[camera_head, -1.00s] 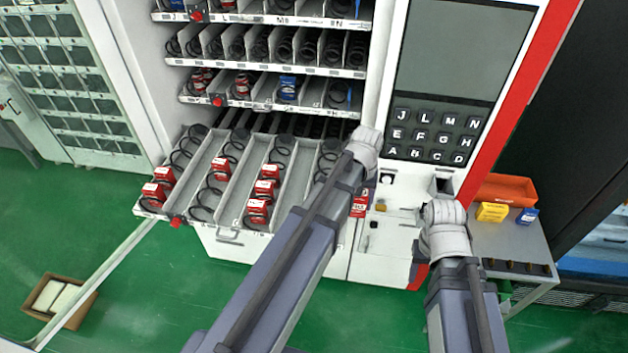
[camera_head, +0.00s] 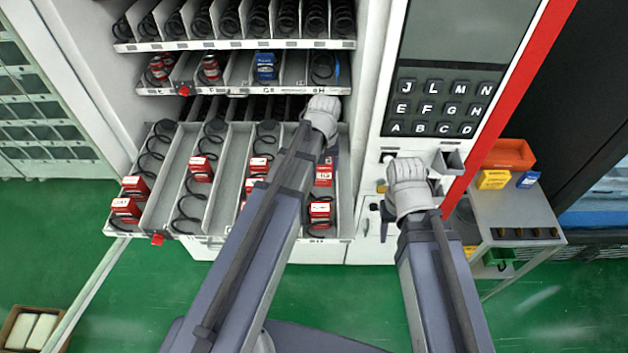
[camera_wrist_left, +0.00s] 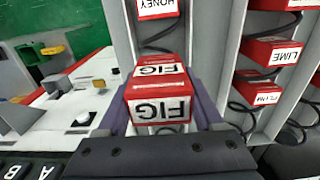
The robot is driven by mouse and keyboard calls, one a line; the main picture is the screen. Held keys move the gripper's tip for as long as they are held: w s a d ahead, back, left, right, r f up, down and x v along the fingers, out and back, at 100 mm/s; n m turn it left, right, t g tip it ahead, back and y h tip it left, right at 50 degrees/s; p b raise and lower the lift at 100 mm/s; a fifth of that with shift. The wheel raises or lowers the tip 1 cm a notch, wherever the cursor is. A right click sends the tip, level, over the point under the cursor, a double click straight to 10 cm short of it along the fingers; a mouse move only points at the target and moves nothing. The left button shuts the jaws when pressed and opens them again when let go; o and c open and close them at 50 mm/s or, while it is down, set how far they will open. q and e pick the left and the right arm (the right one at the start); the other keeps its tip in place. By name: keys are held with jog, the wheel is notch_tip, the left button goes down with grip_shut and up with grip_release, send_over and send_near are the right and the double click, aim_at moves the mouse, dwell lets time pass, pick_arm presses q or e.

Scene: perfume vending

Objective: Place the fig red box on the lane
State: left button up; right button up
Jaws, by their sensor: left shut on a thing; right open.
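My left gripper (camera_head: 329,158) is shut on the fig red box (camera_wrist_left: 158,103), whose FIG label shows between the fingers in the left wrist view. In the head view the fig box (camera_head: 323,175) is at the rightmost lane (camera_head: 345,205) of the pulled-out tray. A red HONEY box (camera_wrist_left: 158,8) is in the same lane, nearer the tray's front, and shows in the head view (camera_head: 319,211). I cannot tell whether the fig box touches the lane floor. My right gripper (camera_head: 385,220) is partly hidden behind its wrist and is open, before the machine's panel.
Red LIME (camera_wrist_left: 272,50) and PLUM (camera_wrist_left: 258,90) boxes stand in the neighbouring lane, beyond a thin divider. More red boxes and black coils fill other lanes. A side table (camera_head: 515,215) with an orange bin (camera_head: 510,153) stands right. Another shelf is close above the tray.

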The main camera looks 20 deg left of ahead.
aim_at(320, 183)
pick_arm(q)
jog(key=shift+w+a+f, duration=0.2)
jog(key=shift+a+f, duration=0.15)
jog(key=shift+f, duration=0.05)
jog(key=shift+d+f+b, duration=0.15)
jog(key=shift+f+b, duration=0.15)
jog(key=shift+b, duration=0.1)
notch_tip(320, 183, down, 5)
jog(key=b, duration=0.4)
jog(key=shift+b, duration=0.4)
jog(key=shift+f+b, duration=2.15)
jog(key=shift+b, duration=0.05)
pick_arm(e)
notch_tip(320, 183, down, 11)
jog(key=shift+w+a+r, duration=0.2)
jog(key=shift+a, duration=0.05)
pick_arm(q)
jog(key=shift+s, duration=0.1)
jog(key=shift+f, duration=0.15)
jog(key=o, duration=1.4)
jog(key=shift+o, duration=0.2)
pick_arm(e)
jog(key=shift+f, duration=0.15)
